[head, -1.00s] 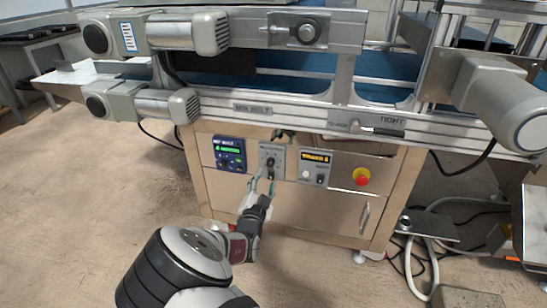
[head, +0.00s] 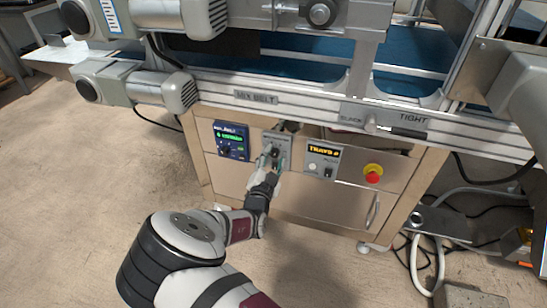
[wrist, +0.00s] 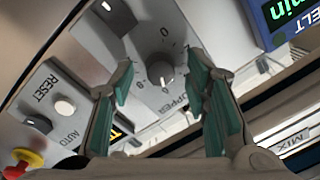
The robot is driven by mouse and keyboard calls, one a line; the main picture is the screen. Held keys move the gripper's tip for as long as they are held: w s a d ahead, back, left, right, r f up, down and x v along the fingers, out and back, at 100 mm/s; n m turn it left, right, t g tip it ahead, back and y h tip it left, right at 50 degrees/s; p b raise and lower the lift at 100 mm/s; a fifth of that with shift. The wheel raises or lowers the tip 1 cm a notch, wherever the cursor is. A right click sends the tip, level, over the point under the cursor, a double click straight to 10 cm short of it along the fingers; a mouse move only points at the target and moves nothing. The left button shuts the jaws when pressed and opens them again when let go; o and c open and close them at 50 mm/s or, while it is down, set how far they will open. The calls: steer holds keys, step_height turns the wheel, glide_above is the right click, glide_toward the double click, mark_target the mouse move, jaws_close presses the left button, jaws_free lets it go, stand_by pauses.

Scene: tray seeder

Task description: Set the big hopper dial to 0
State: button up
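The grey hopper dial plate (head: 284,139) is on the cabinet front, between the blue display and the tray counter. In the wrist view the dark round dial (wrist: 160,72) sits on this plate, with small scale marks and a 0 around it. The plate's lettering is partly hidden and appears upside down, ending in "OPPER". I cannot tell the dial's exact setting. My gripper (head: 273,159) is at the plate. In the wrist view my gripper (wrist: 161,90) is open, its two green-padded fingers on either side of the dial, with gaps showing between pads and dial.
The blue belt display (head: 231,140) is just left of the plate. The tray counter panel (head: 322,159) and red emergency button (head: 373,173) are to the right. The conveyor rail (head: 300,107) juts out above. A black switch (wrist: 117,14) is near the dial in the wrist view.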

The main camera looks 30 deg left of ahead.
jaws_close()
